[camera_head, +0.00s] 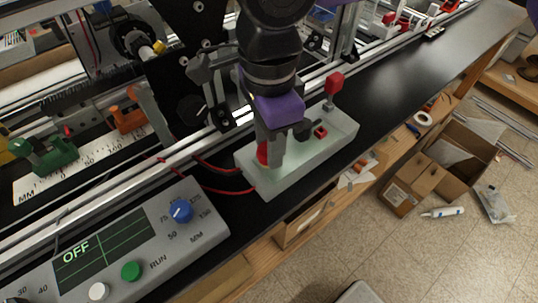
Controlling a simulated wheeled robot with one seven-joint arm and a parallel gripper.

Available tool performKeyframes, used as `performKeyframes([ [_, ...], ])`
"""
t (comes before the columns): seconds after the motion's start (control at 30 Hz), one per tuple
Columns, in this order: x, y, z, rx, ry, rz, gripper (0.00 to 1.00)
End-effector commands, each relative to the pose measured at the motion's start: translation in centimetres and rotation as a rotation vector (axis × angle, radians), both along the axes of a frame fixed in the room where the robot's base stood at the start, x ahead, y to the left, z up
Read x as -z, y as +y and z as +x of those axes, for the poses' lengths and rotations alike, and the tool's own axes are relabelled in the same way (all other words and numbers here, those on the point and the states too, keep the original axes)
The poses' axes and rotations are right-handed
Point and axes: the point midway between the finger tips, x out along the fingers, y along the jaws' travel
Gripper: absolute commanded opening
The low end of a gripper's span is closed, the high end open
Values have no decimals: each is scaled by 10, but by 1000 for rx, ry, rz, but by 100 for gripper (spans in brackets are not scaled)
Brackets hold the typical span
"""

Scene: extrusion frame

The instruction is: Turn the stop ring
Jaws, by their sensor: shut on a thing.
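A pale green box (301,165) stands on the black bench top, with red parts on it. At its left end is a red round part (263,153), which I take to be the stop ring. My gripper (270,151) points down over this end of the box, and its fingers are shut on the red part. The fingers hide much of it, so its turned position cannot be read.
On the same box are a small red switch (320,131) and a red-topped lever (333,84). Red cables run from its left side. A grey control panel (130,245) with a blue knob (181,211) and an "OFF" display stands in front at left. Metal rails pass behind.

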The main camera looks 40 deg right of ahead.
Motion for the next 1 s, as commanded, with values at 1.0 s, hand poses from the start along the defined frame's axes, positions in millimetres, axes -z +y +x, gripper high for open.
performKeyframes([
  [1.0, 0, 0, 1, 395, -1, 0, 0],
])
